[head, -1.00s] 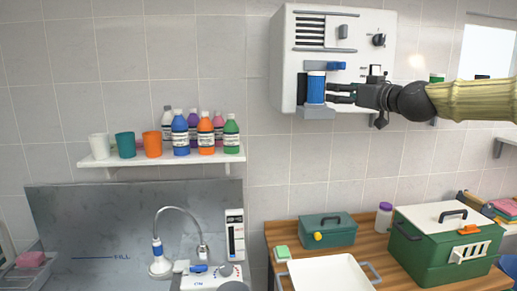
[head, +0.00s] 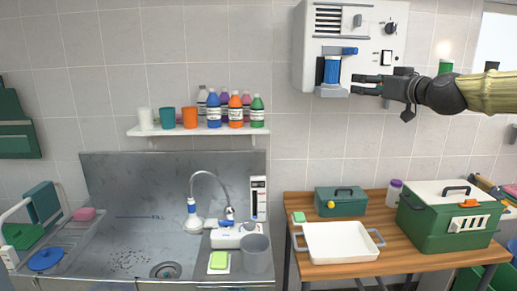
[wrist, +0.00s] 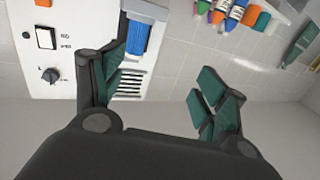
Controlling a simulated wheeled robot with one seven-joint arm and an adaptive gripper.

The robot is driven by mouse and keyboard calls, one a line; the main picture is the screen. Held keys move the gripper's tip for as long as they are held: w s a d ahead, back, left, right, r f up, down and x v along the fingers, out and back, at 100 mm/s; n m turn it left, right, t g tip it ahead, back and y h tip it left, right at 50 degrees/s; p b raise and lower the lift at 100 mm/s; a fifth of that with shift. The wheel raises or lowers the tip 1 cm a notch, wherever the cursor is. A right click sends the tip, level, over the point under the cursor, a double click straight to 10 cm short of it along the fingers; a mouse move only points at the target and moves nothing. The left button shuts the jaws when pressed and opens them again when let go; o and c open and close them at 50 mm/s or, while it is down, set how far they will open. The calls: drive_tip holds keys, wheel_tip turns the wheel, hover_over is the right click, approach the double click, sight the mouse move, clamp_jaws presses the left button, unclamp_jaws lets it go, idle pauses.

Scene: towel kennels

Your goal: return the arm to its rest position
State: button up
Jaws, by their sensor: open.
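My gripper (head: 366,85) is at the upper right in the head view, at the end of my arm reaching in from the right. Its fingers point left, towards the blue cylinder (head: 331,71) on the front of the white wall unit (head: 376,22). In the wrist view the gripper (wrist: 160,85) has its fingers spread wide with nothing between them. The blue cylinder also shows in the wrist view (wrist: 137,40), beyond the left finger. It sits upright in its holder, apart from the fingertips in the head view.
A shelf (head: 200,130) with cups and several bottles hangs left of the wall unit. Below are a steel sink (head: 120,240) and a wooden table (head: 388,262) with a white tray (head: 340,250), a teal box (head: 350,204) and a green crate (head: 432,228). The wall between looks clear.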

drive_tip(key=w+a+f+m+g+h+b, duration=0.1)
drive_tip(key=a+f+g, duration=0.15)
drive_tip(key=f, duration=1.15)
drive_tip(key=w+a+f+g+h, duration=0.1)
drive_tip(key=a+f, duration=0.3)
drive_tip(key=f, duration=1.1)
drive_tip(key=s+a+f+m+g, duration=0.1)
drive_tip(key=s+f+g, duration=0.15)
drive_tip(key=f, duration=0.65)
drive_tip(key=s+a+f+g+h+b, duration=0.15)
drive_tip(key=s+f, duration=0.25)
drive_tip(key=f, duration=0.5)
drive_tip(key=s+a+f+m+g+y+p, duration=0.1)
drive_tip(key=s+f, duration=0.3)
drive_tip(key=f, duration=0.5)
drive_tip(key=s+f+g+h+b, duration=0.2)
drive_tip(key=s+f+g, duration=0.2)
drive_tip(key=s+f, duration=1.6)
drive_tip(key=s+f+g, duration=0.1)
drive_tip(key=s+f, duration=0.2)
drive_tip(key=s, duration=0.5)
drive_tip(key=s+d+f+m+g+h, duration=0.1)
drive_tip(key=s+f, duration=0.3)
drive_tip(key=s, duration=0.3)
drive_tip(key=s+d+f+g+h, duration=0.1)
drive_tip(key=s+f, duration=0.3)
drive_tip(key=s, duration=0.4)
drive_tip(key=shift+s+g+b, duration=0.3)
drive_tip(key=shift+g, duration=0.15)
